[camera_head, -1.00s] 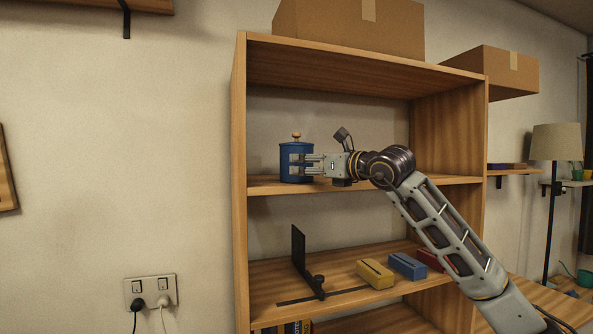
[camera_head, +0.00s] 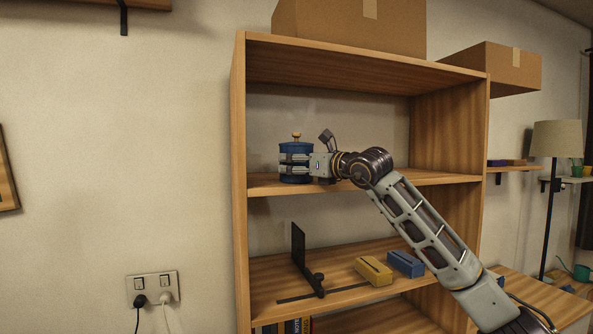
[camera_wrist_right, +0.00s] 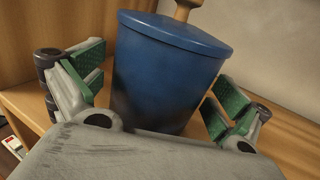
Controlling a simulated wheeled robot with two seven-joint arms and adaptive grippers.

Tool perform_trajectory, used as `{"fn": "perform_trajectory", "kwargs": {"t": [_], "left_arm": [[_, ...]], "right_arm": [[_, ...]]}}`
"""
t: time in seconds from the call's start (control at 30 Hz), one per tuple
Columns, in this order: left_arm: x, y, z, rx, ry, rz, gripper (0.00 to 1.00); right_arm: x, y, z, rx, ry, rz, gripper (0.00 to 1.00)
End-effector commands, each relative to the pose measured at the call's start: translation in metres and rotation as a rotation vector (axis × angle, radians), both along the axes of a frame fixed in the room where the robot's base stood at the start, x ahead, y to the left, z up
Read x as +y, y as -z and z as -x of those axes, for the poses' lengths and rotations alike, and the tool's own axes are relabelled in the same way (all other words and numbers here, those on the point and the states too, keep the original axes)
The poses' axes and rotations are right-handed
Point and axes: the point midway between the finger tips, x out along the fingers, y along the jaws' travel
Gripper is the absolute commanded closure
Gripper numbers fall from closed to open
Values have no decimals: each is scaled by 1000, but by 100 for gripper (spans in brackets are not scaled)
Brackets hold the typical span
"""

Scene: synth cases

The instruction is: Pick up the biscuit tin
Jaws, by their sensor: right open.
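The biscuit tin (camera_head: 296,150) is a blue round tin with a lid and a wooden knob. It stands upright on the upper shelf board (camera_head: 385,180), near its left end. My right gripper (camera_head: 290,164) reaches in from the right at the tin's height. In the right wrist view the tin (camera_wrist_right: 168,75) stands between the green-padded fingers of my right gripper (camera_wrist_right: 155,95). The jaws are open, with a finger on each side of the tin. A small gap shows at the left finger; contact on the right side is hard to tell. My left gripper is not in view.
The shelf's left side panel (camera_head: 239,180) is close to the tin. On the lower board are a black bookend (camera_head: 299,246), a yellow box (camera_head: 374,271) and a blue box (camera_head: 406,263). A cardboard box (camera_head: 345,25) sits on top of the unit.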

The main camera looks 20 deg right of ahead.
Motion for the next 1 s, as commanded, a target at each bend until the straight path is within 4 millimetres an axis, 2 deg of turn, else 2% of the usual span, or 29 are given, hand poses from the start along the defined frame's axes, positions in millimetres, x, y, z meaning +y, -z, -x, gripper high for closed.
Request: {"fn": "perform_trajectory", "kwargs": {"t": [0.1, 0.53, 1.0], "left_arm": [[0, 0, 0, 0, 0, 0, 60], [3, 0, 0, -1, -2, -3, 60], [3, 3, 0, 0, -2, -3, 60]], "right_arm": [[0, 0, 0, 0, 0, 0, 1], [0, 0, 0, 0, 0, 0, 56], [-2, -5, 0, -3, 1, -1, 56]]}}
